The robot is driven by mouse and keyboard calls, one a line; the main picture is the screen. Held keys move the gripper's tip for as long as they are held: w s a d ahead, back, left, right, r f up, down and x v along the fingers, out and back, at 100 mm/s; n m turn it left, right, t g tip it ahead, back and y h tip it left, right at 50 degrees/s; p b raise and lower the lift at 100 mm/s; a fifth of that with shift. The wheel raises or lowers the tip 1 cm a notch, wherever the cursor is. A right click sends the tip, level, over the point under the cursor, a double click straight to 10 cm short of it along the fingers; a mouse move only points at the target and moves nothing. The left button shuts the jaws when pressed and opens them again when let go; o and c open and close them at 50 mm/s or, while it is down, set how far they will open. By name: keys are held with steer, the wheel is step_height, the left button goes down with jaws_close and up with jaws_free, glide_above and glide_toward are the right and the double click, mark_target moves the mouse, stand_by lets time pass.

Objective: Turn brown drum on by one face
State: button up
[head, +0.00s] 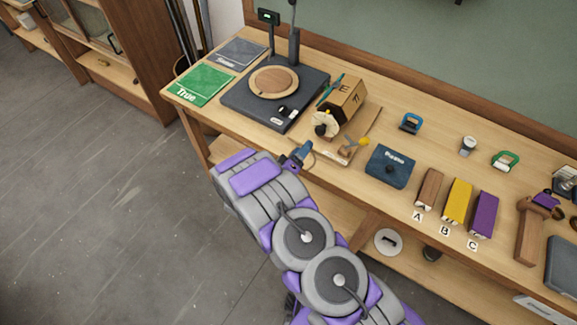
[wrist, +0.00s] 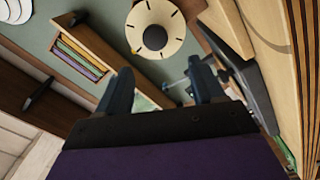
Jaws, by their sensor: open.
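The brown drum (head: 344,97) is a faceted wooden block on a stand on the bench, with dark letter marks on its visible faces. A cream dial (head: 322,117) with black marks and a black knob is at its near end. In the wrist view the dial (wrist: 172,18) faces me, beyond my fingertips and above them in the picture. My gripper (head: 303,152) is at the bench's front edge, nearer than the dial and apart from it. In the wrist view my gripper (wrist: 163,80) has its two dark fingers spread with nothing between them.
A dark base with a round wooden disc (head: 274,82) stands left of the drum. Green (head: 200,85) and grey (head: 236,53) cards lie further left. A blue pouch (head: 391,166) and brown, yellow and purple blocks (head: 457,203) are to the right.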

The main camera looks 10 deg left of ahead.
steer(key=v, duration=0.8)
